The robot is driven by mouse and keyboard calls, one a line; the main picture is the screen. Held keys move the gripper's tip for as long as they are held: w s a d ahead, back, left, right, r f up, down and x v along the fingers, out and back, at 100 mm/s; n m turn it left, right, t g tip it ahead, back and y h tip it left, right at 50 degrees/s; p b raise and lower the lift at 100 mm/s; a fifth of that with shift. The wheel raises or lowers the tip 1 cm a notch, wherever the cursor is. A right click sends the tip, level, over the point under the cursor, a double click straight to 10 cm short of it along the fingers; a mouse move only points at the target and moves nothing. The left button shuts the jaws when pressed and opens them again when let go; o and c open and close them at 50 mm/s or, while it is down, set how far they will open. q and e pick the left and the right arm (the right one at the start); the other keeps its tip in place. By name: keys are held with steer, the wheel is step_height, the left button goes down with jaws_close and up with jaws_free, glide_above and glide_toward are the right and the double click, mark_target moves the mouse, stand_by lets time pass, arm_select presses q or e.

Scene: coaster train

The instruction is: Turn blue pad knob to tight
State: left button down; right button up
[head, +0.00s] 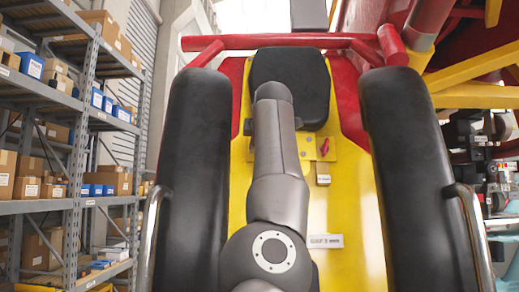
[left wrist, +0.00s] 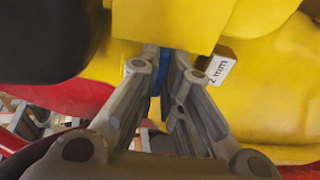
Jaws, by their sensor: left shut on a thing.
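In the left wrist view, the blue pad knob (left wrist: 164,58) is a narrow blue piece on the yellow structure. My left gripper (left wrist: 163,68) has its two grey fingers closed on it, and the fingers hide most of it. The knob's turned position cannot be read. In the head view, my left arm runs up the middle of the seat and hides the knob and the fingertips. My right gripper is in neither view.
A "2 mm" tag block (left wrist: 220,66) sits right of the fingers. In the head view, a red pointer (head: 325,148) is on the yellow bracket, with a small tag (head: 323,180) below. Black padded restraints (head: 185,170) flank the seat. Storage shelves (head: 75,130) stand at left.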

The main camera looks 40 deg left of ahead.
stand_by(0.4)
arm_select(q)
steer(key=c, duration=1.6)
jaws_free()
steer(key=shift+d, duration=0.1)
steer(key=v, duration=1.2)
